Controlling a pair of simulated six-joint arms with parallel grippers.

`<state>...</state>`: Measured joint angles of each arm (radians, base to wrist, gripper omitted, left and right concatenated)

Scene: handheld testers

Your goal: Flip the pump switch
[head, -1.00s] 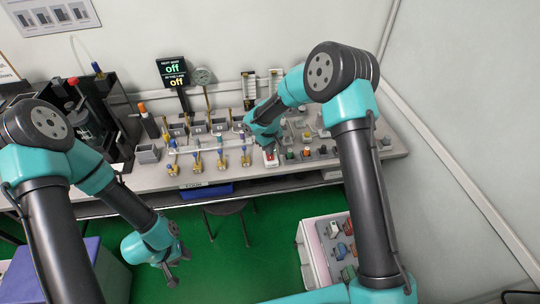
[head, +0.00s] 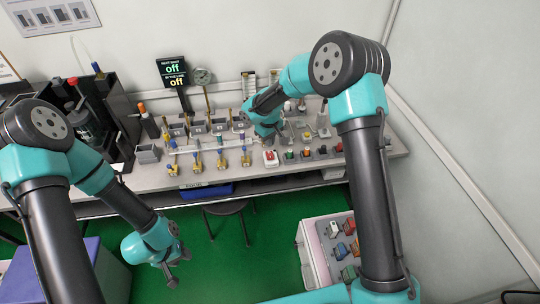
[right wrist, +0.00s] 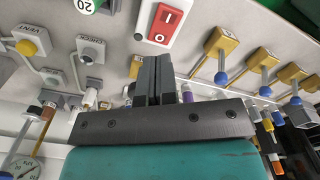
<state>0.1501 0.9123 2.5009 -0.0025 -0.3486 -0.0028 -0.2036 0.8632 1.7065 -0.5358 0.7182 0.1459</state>
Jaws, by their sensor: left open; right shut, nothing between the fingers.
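A red rocker switch (head: 270,156) in a white housing sits at the front of the bench panel. In the right wrist view the rocker (right wrist: 163,23) shows I and O marks; I cannot tell which side is pressed. My right gripper (head: 268,137) is shut and empty, behind the switch in the head view. In the right wrist view its closed fingers (right wrist: 153,68) point toward the switch, with a gap between them. My left gripper (head: 173,279) is open and empty, low over the green floor, far from the bench. A black display (head: 174,74) reads "off" on two lines.
Yellow valves with blue handles (head: 222,160) stand left of the switch. Several coloured buttons (head: 305,153) lie to its right. Behind are small grey boxes and posts. A tray of coloured parts (head: 341,245) stands below the bench at right, and a stool (head: 226,209) in front.

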